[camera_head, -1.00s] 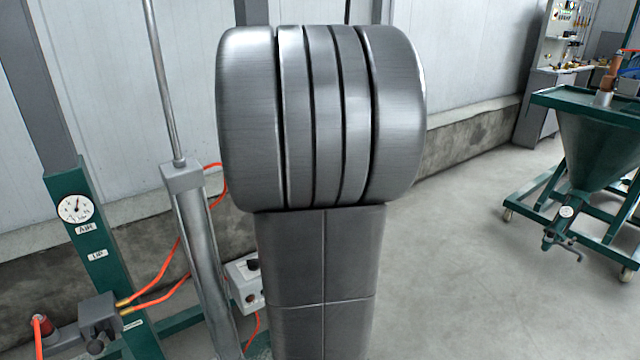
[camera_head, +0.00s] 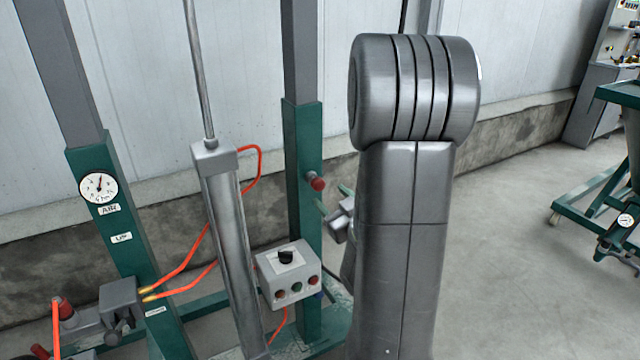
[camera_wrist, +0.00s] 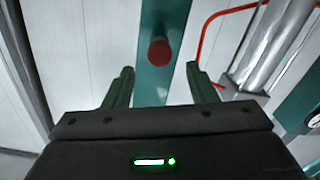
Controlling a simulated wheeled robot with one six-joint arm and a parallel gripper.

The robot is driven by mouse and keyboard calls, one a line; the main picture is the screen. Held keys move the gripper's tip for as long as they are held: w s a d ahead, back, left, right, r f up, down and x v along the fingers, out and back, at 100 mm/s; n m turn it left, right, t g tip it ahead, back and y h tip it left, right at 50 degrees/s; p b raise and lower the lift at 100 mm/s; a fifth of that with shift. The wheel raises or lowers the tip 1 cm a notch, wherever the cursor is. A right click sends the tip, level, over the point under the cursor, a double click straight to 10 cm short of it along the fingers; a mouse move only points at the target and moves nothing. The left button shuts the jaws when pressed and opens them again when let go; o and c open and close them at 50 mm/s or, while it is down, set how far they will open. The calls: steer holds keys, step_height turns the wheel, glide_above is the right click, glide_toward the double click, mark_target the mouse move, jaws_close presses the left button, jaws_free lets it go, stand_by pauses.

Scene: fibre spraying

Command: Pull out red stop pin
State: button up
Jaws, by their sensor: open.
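The red stop pin (camera_head: 316,181) sticks out of the side of a green post (camera_head: 303,140) in the head view, left of my arm. In the wrist view the round red pin head (camera_wrist: 160,51) faces the camera. My gripper (camera_wrist: 158,72) is open there, with one green finger on each side of the post, and the pin lies between and slightly beyond the fingertips. The gripper is not touching the pin as far as I can see. In the head view it is mostly hidden behind my arm.
A metal cylinder (camera_head: 229,230) with orange hoses stands left of the post. A grey control box (camera_head: 288,273) with a black knob sits low in front of it. A gauge (camera_head: 98,187) is on another green post. A green hopper cart (camera_head: 603,200) stands at the right edge.

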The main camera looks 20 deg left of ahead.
mark_target(321, 187)
steer(key=x, duration=0.7)
steer(key=shift+w+a+p, duration=0.15)
steer(key=shift+p, duration=0.15)
